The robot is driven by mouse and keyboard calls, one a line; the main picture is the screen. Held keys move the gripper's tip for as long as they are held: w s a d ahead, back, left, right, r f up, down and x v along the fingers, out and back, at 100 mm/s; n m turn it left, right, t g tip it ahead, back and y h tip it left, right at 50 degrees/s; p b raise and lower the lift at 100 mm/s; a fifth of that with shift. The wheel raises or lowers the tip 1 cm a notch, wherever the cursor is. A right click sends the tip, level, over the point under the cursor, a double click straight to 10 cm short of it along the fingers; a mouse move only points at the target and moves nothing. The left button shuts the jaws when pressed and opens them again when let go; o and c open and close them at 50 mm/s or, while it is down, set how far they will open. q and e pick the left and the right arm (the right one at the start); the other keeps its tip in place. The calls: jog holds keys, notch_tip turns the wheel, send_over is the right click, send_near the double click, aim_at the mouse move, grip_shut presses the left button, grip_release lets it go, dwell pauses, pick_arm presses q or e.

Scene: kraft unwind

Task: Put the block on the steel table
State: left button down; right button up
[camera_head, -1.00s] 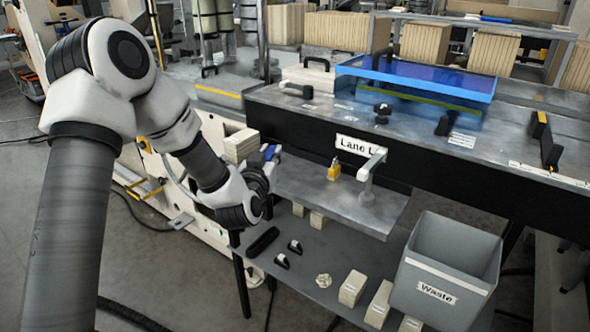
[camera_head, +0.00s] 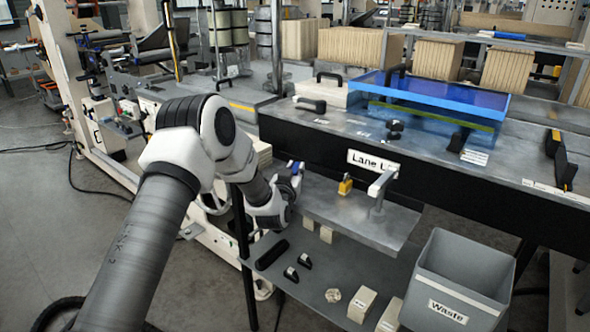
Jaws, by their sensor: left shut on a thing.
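My left gripper (camera_head: 290,183) is at the left end of the small steel ledge under the "Lane L" sign, partly hidden by my own wrist. It is shut on the block, which is mostly hidden; a small blue patch shows at the fingers. I cannot make out the block's shape. The steel table (camera_head: 400,214) is the ledge with a small yellow padlock-like piece (camera_head: 345,185) and a grey post (camera_head: 378,190) on it. My right gripper is not in view.
A grey waste bin (camera_head: 460,275) stands at the front right. The lower shelf (camera_head: 320,275) holds cream blocks (camera_head: 362,305) and small black parts. A blue transparent cover (camera_head: 430,95) sits on the long bench above. A cream stack (camera_head: 262,152) is behind my arm.

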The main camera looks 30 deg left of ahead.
pick_arm(q)
jog(key=c, duration=1.1)
grip_release()
jog(key=shift+w+f, duration=0.1)
jog(key=shift+o, duration=0.2)
jog(key=shift+r, duration=0.2)
jog(key=shift+s+d, duration=0.1)
jog(key=shift+s, duration=0.2)
jog(key=v, duration=1.1)
jog(key=s+d+f+m+g+h, duration=0.1)
jog(key=s+d+f+g+h, duration=0.15)
jog(key=s+d+f, duration=0.4)
jog(key=s+d+f+m+g+h, duration=0.1)
jog(key=s+f+g, duration=0.2)
jog(key=f, duration=0.6)
jog(key=s+d+f+m+g+h, duration=0.1)
jog(key=s+d+f+g+h, duration=0.2)
jog(key=f, duration=0.5)
jog(key=s+d+f+g, duration=0.2)
jog(key=s+f+g, duration=0.2)
jog(key=s, duration=0.8)
jog(key=s+d+f+g, duration=0.3)
jog(key=s+f, duration=0.3)
jog(key=s, duration=0.6)
jog(key=shift+s+d+g+b, duration=0.2)
jog(key=shift+g+b, duration=0.2)
jog(key=shift+g, duration=0.45)
